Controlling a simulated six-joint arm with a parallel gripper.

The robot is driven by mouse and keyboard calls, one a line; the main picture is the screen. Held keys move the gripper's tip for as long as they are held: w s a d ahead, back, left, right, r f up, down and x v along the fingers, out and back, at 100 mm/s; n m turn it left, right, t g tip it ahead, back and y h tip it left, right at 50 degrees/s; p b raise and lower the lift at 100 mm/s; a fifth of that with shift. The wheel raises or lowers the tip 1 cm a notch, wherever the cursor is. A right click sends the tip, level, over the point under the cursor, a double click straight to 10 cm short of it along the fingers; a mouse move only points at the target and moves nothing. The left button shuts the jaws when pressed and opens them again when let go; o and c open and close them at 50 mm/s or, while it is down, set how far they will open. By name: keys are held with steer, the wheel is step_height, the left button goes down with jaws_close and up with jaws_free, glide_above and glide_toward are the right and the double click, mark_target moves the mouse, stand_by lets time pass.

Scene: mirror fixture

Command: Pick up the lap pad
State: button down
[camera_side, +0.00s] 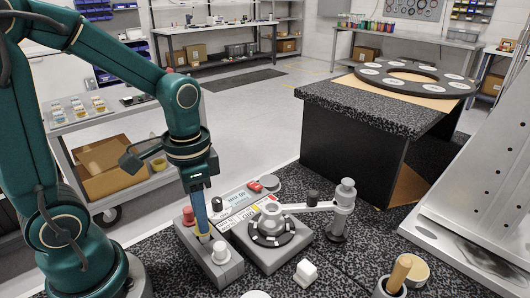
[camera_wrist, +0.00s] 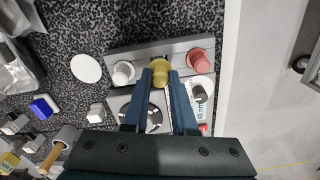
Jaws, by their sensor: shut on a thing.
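My gripper (camera_wrist: 162,70) points down over a grey holder block (camera_wrist: 183,44) and is shut on a yellow knob-shaped pad, which I take as the lap pad (camera_wrist: 160,77). In the side view my gripper (camera_side: 202,229) is at the middle of the block (camera_side: 234,270), between a red pad (camera_side: 188,216) and a white pad (camera_side: 220,252). These two also show in the wrist view, white pad (camera_wrist: 123,73) on the left and red pad (camera_wrist: 199,61) on the right. The fingers cover much of the yellow pad. I cannot tell whether it is clear of the block.
A grey polishing machine (camera_side: 270,257) with a dark round plate and a swing arm on a post (camera_side: 345,200) stands close right of the block. A white cube (camera_side: 305,273) and a wooden-handled tool (camera_side: 399,273) are at the front. Speckled bench top (camera_side: 360,250) lies between.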

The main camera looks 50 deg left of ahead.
steer(key=shift+a+r, duration=0.15)
steer(key=shift+r, duration=0.45)
steer(key=shift+a+r, duration=0.15)
steer(key=shift+r, duration=0.45)
steer(key=s+a+r, duration=0.5)
steer(key=a+r, duration=0.1)
steer(key=a, duration=0.4)
steer(key=shift+r, duration=0.25)
steer(key=shift+s+d, duration=0.1)
steer(key=shift+d, duration=0.05)
